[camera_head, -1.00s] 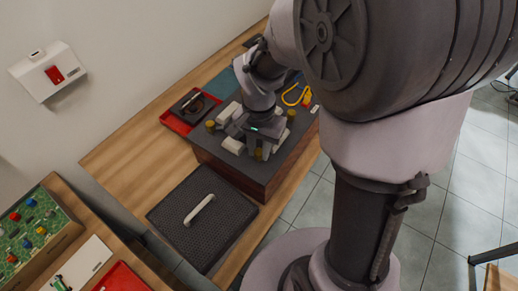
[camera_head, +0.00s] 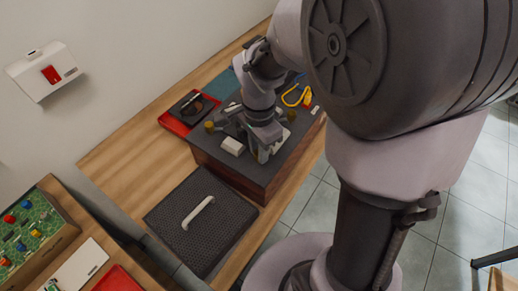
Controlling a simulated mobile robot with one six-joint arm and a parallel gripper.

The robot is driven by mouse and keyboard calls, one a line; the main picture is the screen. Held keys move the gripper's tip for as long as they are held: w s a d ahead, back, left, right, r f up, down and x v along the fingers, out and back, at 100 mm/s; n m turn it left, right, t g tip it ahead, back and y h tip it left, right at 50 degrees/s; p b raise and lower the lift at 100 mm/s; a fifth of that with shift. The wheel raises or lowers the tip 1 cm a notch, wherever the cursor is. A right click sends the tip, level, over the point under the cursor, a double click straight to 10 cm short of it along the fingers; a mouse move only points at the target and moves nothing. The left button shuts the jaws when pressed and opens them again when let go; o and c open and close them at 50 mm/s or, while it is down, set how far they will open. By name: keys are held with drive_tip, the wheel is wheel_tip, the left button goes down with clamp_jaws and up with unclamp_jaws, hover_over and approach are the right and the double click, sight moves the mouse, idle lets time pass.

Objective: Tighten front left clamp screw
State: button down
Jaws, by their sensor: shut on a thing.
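A dark-topped wooden block (camera_head: 228,168) stands on the bench. Brass-coloured clamp screws stand on it, one at its left side (camera_head: 209,126) and one toward the right (camera_head: 291,115). My gripper (camera_head: 263,156) is low over the block's near edge, pointing down. It is shut where another brass screw head showed before. That head is now hidden by the fingers and too small to make out. A white clamp piece (camera_head: 233,146) lies just left of my gripper. My wrist covers the middle of the block.
A yellow looped tool (camera_head: 292,95) lies at the back right of the block. A red tray (camera_head: 177,123) with a dark item sits behind left. A black ribbed case lid with a pale handle (camera_head: 200,215) lies in front. Bare bench is at left.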

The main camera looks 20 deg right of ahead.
idle(0.3)
drive_tip(key=c, duration=1.2)
unclamp_jaws()
wheel_tip(320, 180, up, 18)
drive_tip(key=p, duration=0.7)
drive_tip(key=shift+f+p, duration=0.25)
drive_tip(key=shift+p, duration=0.1)
drive_tip(key=s+a+n+t+y+b, duration=0.1)
drive_tip(key=s+a+n+t, duration=0.1)
drive_tip(key=s+n, duration=0.3)
drive_tip(key=s+a+r+n+t+y+b, duration=0.1)
drive_tip(key=s+a+n+t+b, duration=0.1)
drive_tip(key=s+n, duration=0.3)
drive_tip(key=shift+s+r+t, duration=0.15)
drive_tip(key=shift+s+t, duration=0.75)
drive_tip(key=shift+s, duration=0.3)
